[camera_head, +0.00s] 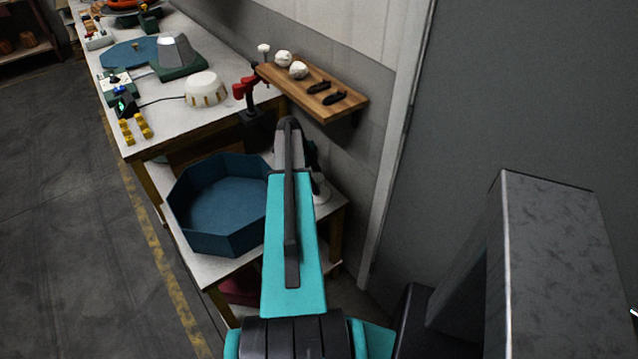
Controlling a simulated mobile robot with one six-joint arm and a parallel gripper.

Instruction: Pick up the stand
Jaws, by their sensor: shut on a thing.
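My teal arm reaches up the middle of the view, and its dark end (290,140) is over the right part of the lower white table. My gripper's fingers are mostly hidden behind the arm. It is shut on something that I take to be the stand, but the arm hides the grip. A dark upright piece and a pale round piece (321,190) show just right of the arm; I cannot tell whether they belong to the stand or to my wrist.
A blue octagonal tub (190,215) stands on the lower table, left of my arm. The long workbench (165,115) behind holds a white dome (205,88), a grey block and small devices. A wooden wall shelf (305,95) and a grey wall are close on the right.

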